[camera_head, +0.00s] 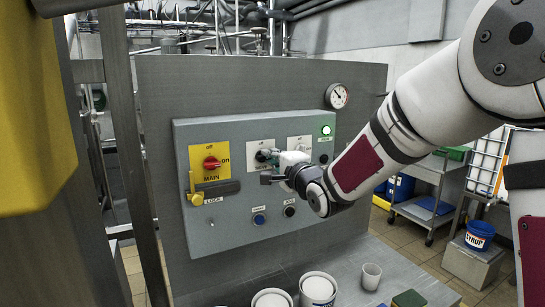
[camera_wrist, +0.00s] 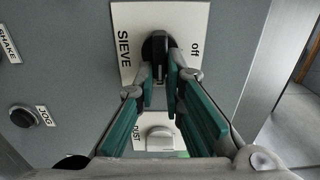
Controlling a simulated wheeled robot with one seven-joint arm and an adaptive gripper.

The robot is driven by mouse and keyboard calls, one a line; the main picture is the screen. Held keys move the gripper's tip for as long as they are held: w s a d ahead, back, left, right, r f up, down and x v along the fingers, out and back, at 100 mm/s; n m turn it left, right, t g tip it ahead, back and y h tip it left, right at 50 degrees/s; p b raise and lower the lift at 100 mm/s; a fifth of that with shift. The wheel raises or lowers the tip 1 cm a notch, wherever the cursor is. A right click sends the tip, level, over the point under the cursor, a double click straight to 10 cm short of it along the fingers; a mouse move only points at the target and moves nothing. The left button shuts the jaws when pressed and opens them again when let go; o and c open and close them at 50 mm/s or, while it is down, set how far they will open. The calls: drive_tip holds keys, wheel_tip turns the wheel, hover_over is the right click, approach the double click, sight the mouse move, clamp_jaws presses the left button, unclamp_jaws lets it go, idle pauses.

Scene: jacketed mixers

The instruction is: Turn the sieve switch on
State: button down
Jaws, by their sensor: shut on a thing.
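The sieve switch is a black knob (camera_wrist: 158,47) on a white plate (camera_wrist: 127,40) marked SIEVE and off in the wrist view. The plate also shows in the middle of the grey panel in the head view (camera_head: 253,147). My gripper (camera_wrist: 160,78) is shut on the knob, with a fingertip at each side of its grip. The grip runs up and down in the wrist view, not towards the off mark at the right. The fingers hide part of the knob and plate. In the head view my gripper (camera_head: 272,167) reaches in from the right.
The DUST switch (camera_wrist: 160,138) is close beside the fingers. The red MAIN knob (camera_head: 211,162) and yellow LOCK piece (camera_head: 196,198) are at the panel's left. The JOG button (camera_head: 289,211) and blue button (camera_head: 259,219) sit below. A green lamp (camera_head: 326,130) is lit.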

drive_tip(key=shift+f, duration=0.1)
idle(0.3)
drive_tip(key=c, duration=1.7)
unclamp_jaws()
drive_tip(key=shift+s, duration=0.1)
drive_tip(key=v, duration=1.2)
